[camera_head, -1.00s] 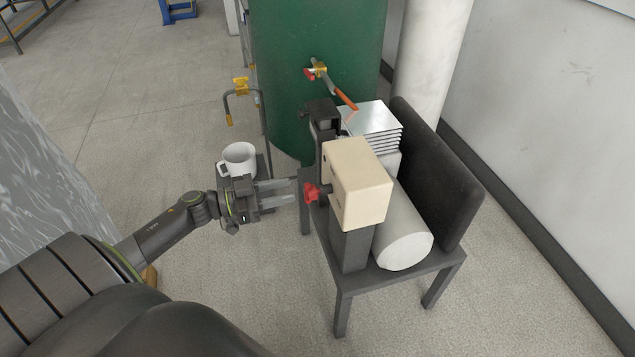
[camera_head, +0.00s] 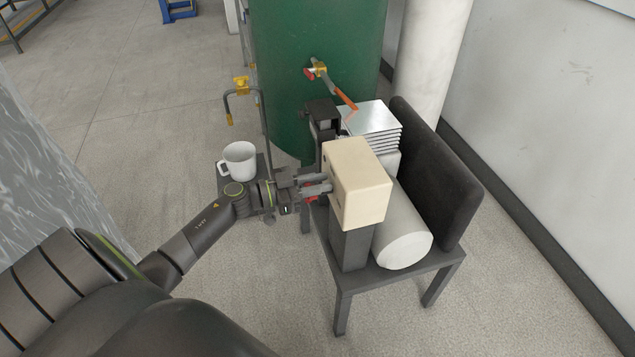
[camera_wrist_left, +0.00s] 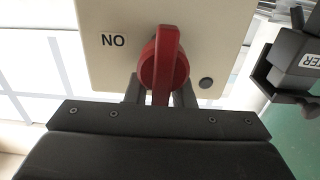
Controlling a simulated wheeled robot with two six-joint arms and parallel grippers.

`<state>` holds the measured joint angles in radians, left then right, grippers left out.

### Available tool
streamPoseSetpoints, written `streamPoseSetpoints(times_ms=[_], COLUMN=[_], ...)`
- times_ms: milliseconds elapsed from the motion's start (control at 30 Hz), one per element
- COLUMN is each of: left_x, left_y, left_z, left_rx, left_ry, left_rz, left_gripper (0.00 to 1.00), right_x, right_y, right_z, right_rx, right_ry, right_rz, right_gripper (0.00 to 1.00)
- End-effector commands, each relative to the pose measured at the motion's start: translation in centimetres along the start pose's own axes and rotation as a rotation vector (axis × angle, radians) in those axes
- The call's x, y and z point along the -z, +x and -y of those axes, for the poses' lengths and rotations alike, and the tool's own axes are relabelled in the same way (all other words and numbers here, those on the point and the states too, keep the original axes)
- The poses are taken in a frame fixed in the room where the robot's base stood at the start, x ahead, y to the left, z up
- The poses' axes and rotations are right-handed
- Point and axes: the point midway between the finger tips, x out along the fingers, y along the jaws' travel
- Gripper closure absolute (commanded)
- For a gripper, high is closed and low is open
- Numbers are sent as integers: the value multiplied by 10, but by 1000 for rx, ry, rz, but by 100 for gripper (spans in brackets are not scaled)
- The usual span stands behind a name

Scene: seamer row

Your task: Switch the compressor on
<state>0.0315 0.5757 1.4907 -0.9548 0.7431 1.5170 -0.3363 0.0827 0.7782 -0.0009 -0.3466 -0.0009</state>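The compressor's cream switch box (camera_head: 358,185) stands on a dark stand above a grey cylinder (camera_head: 405,238). The red rotary switch (camera_wrist_left: 165,62) is on its face; in the left wrist view its handle bar runs nearly vertical. A label reading NO (camera_wrist_left: 113,40), like ON upside down, is printed left of it; a grey round button (camera_wrist_left: 206,83) is at right. My left gripper (camera_head: 326,185) is at the box face, fingers on either side of the switch handle, seemingly with gaps. It also shows in the left wrist view (camera_wrist_left: 160,92). My right gripper is not in view.
A white mug (camera_head: 239,161) on a small stand is close behind my left wrist. A dark block (camera_head: 322,115) and stacked metal sheets (camera_head: 372,118) are behind the box.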

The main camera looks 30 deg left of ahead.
Motion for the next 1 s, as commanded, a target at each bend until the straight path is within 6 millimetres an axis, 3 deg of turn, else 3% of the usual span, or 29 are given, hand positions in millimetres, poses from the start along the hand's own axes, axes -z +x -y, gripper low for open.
streamPoseSetpoints(times_ms=[167, 567, 1000], left_x=[0, 0, -2], left_y=[0, 0, 0], left_z=[0, -2, -11], left_rx=[0, 0, 0], left_ry=[0, 50, 383], left_rz=[0, 1, 1], left_gripper=[100, 100, 100], right_x=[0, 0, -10], right_y=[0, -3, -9], right_z=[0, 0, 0], right_rx=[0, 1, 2], right_ry=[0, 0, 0], right_rz=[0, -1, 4], right_gripper=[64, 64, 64])
